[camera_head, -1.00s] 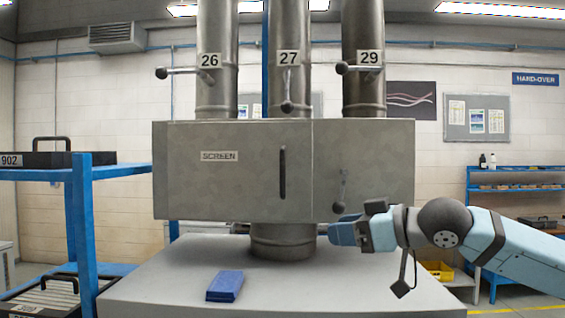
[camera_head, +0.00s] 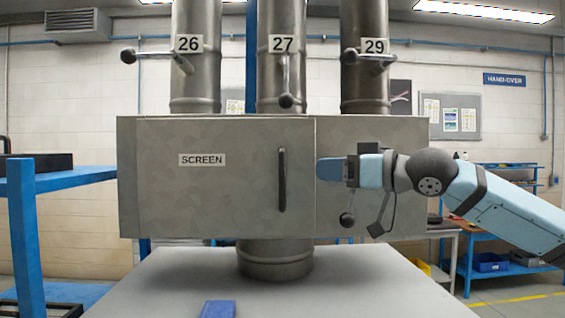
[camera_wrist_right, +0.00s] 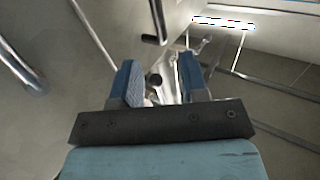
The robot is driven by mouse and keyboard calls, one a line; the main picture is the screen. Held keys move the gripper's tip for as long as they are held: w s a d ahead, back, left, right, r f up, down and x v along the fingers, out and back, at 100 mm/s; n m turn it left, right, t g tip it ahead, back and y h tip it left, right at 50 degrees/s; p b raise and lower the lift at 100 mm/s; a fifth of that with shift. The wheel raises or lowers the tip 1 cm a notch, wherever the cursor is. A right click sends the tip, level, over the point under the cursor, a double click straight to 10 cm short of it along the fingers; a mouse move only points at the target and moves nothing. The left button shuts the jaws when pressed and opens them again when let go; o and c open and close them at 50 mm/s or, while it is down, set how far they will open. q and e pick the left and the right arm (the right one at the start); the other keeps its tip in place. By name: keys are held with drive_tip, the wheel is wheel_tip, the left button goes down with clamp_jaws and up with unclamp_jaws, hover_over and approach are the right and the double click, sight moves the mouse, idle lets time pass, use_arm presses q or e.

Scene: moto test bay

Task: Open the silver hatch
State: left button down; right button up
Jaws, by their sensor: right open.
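The silver hatch is the front of a grey metal box labelled SCREEN (camera_head: 225,200). It is closed, with a dark upright handle (camera_head: 282,180) near the right edge of its door panel. A short lever with a black ball knob (camera_head: 347,219) hangs on the narrower panel to the right. My right gripper (camera_head: 322,170) is in front of that panel, just right of the handle and above the knob. In the right wrist view its two blue fingers (camera_wrist_right: 160,82) are apart, and a dark bar, probably the handle (camera_wrist_right: 157,22), shows beyond them. No grip on anything shows. My left gripper is out of view.
Pipes 26 (camera_head: 194,80), 27 (camera_head: 281,75) and 29 (camera_head: 364,80) rise above the box, each with a ball-ended lever. A blue block (camera_head: 217,309) lies on the grey table (camera_head: 180,285) below. A blue rack (camera_head: 27,235) stands at the left.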

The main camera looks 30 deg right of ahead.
drive_tip(key=p, duration=0.3)
hover_over(283, 201)
drive_tip(key=shift+d, duration=0.35)
drive_tip(key=shift+w+a, duration=0.15)
drive_tip(key=shift+w, duration=0.25)
drive_tip(key=shift+s, duration=0.1)
drive_tip(key=c, duration=0.7)
clamp_jaws()
